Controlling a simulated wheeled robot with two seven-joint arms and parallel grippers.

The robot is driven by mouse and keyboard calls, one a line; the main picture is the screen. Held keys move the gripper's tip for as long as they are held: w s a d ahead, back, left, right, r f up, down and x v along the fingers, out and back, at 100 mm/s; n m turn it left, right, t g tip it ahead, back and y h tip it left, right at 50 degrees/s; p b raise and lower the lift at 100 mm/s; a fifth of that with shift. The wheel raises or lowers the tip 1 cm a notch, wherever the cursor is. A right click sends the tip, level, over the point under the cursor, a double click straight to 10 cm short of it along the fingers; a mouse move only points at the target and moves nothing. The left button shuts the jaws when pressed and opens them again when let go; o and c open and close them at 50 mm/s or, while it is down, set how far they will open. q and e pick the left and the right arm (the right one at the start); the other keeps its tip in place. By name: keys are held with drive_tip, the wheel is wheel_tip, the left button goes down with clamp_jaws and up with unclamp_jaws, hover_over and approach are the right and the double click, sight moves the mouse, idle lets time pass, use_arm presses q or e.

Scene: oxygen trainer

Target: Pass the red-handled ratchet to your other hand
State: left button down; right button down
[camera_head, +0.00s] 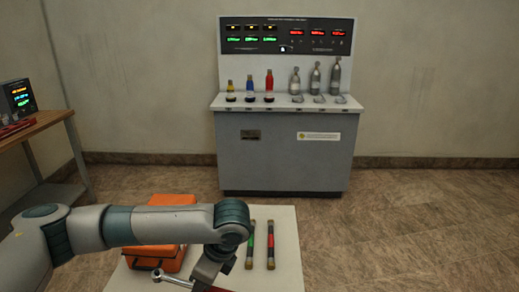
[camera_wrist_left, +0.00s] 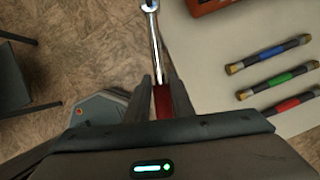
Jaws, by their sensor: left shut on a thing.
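The ratchet shows its chrome head (camera_head: 158,274) at the lower edge of the head view, left of my left gripper (camera_head: 208,272). In the left wrist view its chrome shaft (camera_wrist_left: 153,35) points away from my gripper and its red handle (camera_wrist_left: 161,102) lies between the two fingers. My left gripper (camera_wrist_left: 160,84) is shut on the red handle. The ratchet is held in the air, beside the edge of the pale table in the wrist view. The end of the handle is hidden by the gripper body. My right gripper is in neither view.
The pale table (camera_head: 290,262) bears an orange case (camera_head: 158,258), partly behind my left arm, and green (camera_head: 250,245) and red (camera_head: 271,245) banded rods. A blue one (camera_wrist_left: 270,53) shows in the wrist view. A grey console (camera_head: 285,155) stands behind; a wooden bench (camera_head: 40,122) is at left.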

use_arm(q)
drive_tip(key=s+a+r+n+g+h, duration=0.2)
drive_tip(key=s+n, duration=0.3)
drive_tip(key=n, duration=0.5)
drive_tip(key=s+a+r+n+g+h, duration=0.1)
drive_tip(key=s+a+n+g+h, duration=0.1)
drive_tip(key=n, duration=0.9)
drive_tip(key=shift+s+a+r+g, duration=0.4)
drive_tip(key=shift+s+a+g, duration=0.5)
drive_tip(key=shift+s+a, duration=0.4)
drive_tip(key=shift+d, duration=0.25)
drive_tip(key=w+d+r+m+y, duration=0.1)
drive_tip(key=w+d+r+m, duration=0.1)
drive_tip(key=d, duration=0.3)
drive_tip(key=w+d+r+m, duration=0.3)
drive_tip(key=w+d+r, duration=0.1)
drive_tip(key=d, duration=0.2)
drive_tip(key=w+d+r+m+t+y, duration=0.1)
drive_tip(key=w+d+r+m, duration=0.1)
drive_tip(key=d, duration=0.4)
wheel_tip(320, 180, up, 2)
drive_tip(key=shift+w+r+m+y, duration=0.1)
drive_tip(key=shift+w+m+y, duration=0.2)
drive_tip(key=shift+w, duration=0.35)
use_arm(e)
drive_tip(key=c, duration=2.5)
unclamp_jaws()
